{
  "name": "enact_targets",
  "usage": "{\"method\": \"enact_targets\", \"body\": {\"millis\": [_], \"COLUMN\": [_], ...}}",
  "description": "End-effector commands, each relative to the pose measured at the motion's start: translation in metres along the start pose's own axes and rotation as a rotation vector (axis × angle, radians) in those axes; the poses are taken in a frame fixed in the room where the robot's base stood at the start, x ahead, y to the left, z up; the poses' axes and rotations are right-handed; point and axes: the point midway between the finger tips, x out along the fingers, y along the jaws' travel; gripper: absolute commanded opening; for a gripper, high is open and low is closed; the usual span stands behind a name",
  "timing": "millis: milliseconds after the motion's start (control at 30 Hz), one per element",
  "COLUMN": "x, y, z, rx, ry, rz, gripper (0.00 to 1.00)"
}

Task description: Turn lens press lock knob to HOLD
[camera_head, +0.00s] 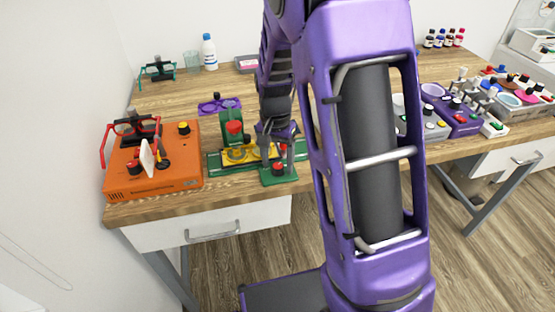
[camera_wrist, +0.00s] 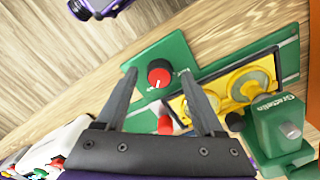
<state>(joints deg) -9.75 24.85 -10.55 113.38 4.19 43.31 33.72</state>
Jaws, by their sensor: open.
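The green lens press (camera_head: 236,150) with yellow parts stands near the front edge of the wooden table; it also shows in the wrist view (camera_wrist: 273,120). Its lock knob (camera_wrist: 159,74), red-topped with a black skirt and a white pointer line, sits on a green plate (camera_wrist: 180,52). The pointer line faces the lower part of the wrist view; small white markings near it are unreadable. My gripper (camera_wrist: 158,77) is open, with one finger on each side of the knob in the wrist view. I cannot tell whether they touch it. In the head view my gripper (camera_head: 277,155) is above the plate.
An orange device (camera_head: 150,178) stands left of the press. A purple item (camera_head: 219,105), a teal frame (camera_head: 157,70) and a white bottle (camera_head: 209,52) are behind. Purple and grey devices (camera_head: 458,118) stand at right. My arm hides the table's middle.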

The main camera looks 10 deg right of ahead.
Motion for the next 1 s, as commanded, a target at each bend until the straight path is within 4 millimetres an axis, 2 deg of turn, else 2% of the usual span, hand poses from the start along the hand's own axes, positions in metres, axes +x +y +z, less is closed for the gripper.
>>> {"method": "enact_targets", "body": {"millis": [133, 233, 700, 900, 1000], "x": [-0.006, -0.019, -0.131, -0.163, -0.17], "y": [0.0, 0.0, -0.001, -0.001, 0.0], "z": [0.0, 0.0, -0.001, -0.001, 0.0], "rx": [-0.001, -0.001, 0.0, 0.0, 0.0], "ry": [0.001, 0.002, 0.004, 0.002, 0.001], "rz": [0.0, -0.002, -0.003, -0.002, -0.001], "gripper": [0.7, 0.7, 0.7, 0.7, 0.7]}}
